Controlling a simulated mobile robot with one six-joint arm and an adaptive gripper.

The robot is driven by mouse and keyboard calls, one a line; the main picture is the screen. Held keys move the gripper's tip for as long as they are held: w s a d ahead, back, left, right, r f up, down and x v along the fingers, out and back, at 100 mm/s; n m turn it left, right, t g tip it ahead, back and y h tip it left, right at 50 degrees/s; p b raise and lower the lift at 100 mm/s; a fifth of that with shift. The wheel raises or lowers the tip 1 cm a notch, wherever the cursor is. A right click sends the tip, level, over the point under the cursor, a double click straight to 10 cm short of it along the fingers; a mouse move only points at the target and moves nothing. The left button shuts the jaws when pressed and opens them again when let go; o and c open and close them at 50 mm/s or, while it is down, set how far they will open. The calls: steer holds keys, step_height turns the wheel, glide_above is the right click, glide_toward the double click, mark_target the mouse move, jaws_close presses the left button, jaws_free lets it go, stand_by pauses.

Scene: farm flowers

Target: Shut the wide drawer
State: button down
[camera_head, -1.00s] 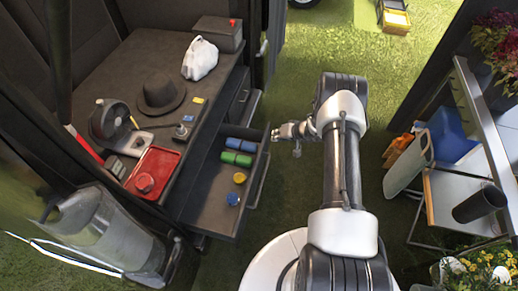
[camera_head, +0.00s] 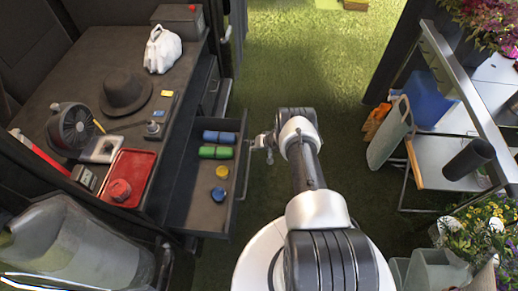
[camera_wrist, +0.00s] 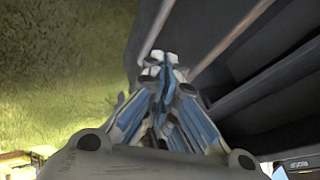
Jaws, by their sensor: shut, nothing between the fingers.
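The wide drawer (camera_head: 200,214) stands pulled out of the dark workbench in the head view. It holds blue and green rolls (camera_head: 218,144), a yellow round item (camera_head: 222,171) and a blue one (camera_head: 218,194). Its bar handle (camera_head: 245,165) runs along its right-hand front. My gripper (camera_head: 256,145) is just right of that handle, close to its far part; I cannot tell whether it touches. In the wrist view my gripper (camera_wrist: 164,62) is shut and empty, with the dark drawer front and pale bars beside and ahead of it.
The bench top carries a hat (camera_head: 125,92), a white bag (camera_head: 162,50), a red tray (camera_head: 125,178) and a fan-like tool (camera_head: 72,130). A narrower drawer front (camera_head: 211,88) is farther back. A shelf rack (camera_head: 450,160) stands right. Grass between is clear.

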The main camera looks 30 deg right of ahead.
steer(key=w+a, duration=0.2)
steer(key=a, duration=0.1)
steer(key=shift+w+a+b, duration=0.1)
steer(key=shift+a+b, duration=0.05)
steer(key=shift+b, duration=0.15)
steer(key=shift+r, duration=0.1)
